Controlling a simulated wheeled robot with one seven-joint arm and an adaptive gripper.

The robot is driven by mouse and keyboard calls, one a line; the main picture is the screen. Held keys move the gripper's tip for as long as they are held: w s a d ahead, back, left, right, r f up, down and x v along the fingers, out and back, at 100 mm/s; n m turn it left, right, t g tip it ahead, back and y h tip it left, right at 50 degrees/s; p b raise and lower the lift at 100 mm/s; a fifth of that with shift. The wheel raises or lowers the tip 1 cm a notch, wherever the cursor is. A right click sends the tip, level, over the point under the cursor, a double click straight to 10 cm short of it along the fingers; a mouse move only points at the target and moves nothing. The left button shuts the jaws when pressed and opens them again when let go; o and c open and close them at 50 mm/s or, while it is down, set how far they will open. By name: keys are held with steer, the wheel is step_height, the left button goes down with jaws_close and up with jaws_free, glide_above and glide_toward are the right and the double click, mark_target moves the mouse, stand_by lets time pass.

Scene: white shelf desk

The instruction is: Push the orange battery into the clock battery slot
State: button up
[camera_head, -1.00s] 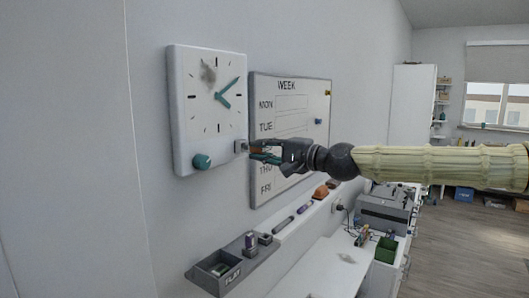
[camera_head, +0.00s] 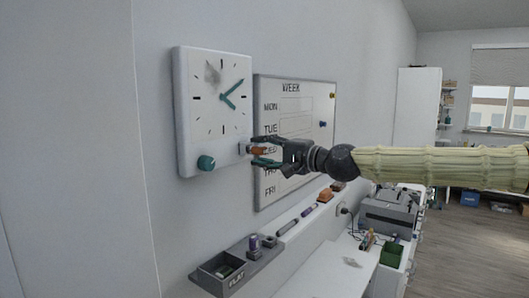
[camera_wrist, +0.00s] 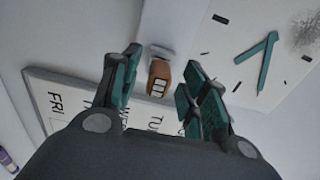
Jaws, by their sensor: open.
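The white square clock (camera_head: 213,120) with teal hands hangs on the wall; part of its face shows in the wrist view (camera_wrist: 270,60). The orange battery (camera_wrist: 159,78) sits at a small grey slot (camera_wrist: 158,50) on the clock's side edge, its near end sticking out. The battery also shows in the head view (camera_head: 258,150), beside the slot (camera_head: 244,148). My gripper (camera_head: 262,152) is open at the clock's right side. In the wrist view, its teal-padded fingers (camera_wrist: 160,80) stand apart on either side of the battery, with gaps. How deep the battery sits is hard to tell.
A week whiteboard (camera_head: 293,115) hangs just right of the clock, behind my gripper. Below are a grey wall tray (camera_head: 235,268) and a white desk with a green box (camera_head: 391,254).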

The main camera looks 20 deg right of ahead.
steer(key=shift+s, duration=0.1)
steer(key=v, duration=0.7)
steer(key=shift+d, duration=0.15)
stand_by(0.4)
